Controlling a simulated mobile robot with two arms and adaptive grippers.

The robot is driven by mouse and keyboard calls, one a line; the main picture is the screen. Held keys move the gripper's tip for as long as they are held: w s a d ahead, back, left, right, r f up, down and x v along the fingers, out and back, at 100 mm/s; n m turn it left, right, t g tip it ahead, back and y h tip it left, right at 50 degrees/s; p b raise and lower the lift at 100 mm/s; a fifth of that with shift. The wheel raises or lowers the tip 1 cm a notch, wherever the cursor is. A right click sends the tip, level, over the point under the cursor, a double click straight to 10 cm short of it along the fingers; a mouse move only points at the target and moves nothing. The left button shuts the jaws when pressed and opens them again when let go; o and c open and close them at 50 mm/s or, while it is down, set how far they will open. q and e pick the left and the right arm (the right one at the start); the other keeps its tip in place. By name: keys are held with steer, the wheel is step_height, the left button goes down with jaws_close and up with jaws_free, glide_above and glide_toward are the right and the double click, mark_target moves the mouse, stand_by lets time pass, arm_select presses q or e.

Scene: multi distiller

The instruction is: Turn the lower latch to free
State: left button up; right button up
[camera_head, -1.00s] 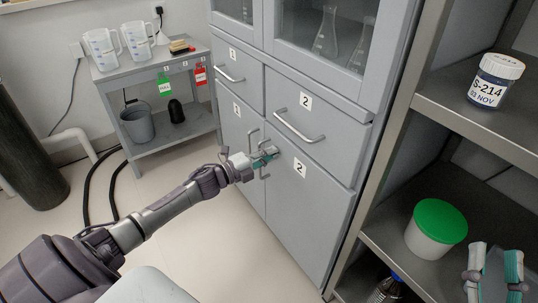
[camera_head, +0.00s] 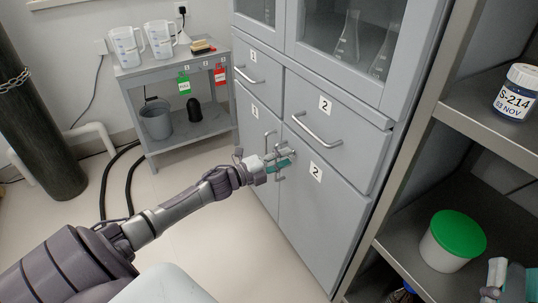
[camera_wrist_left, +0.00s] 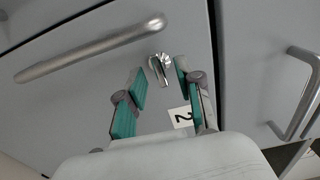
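A small chrome latch (camera_wrist_left: 160,68) sits near the top edge of the lower cabinet door marked 2 (camera_head: 315,207). It appears in the left wrist view with its lever pointing downward. My left gripper (camera_wrist_left: 160,72) is open, with one finger on each side of the latch in that view. I cannot tell whether the fingers touch it. In the head view my left gripper (camera_head: 279,160) is at the top left corner of this door and hides the latch. My right gripper (camera_head: 512,278) is partly cut off at the lower right, its fingers apart and empty.
A drawer handle (camera_head: 317,129) is just above the latch, and a vertical door handle (camera_wrist_left: 303,92) stands beside it. A shelf at right holds a green-lidded tub (camera_head: 453,240) and a labelled jar (camera_head: 519,92).

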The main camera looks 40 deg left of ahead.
arm_select(q)
steer(key=v, duration=1.1)
steer(key=shift+s, duration=0.1)
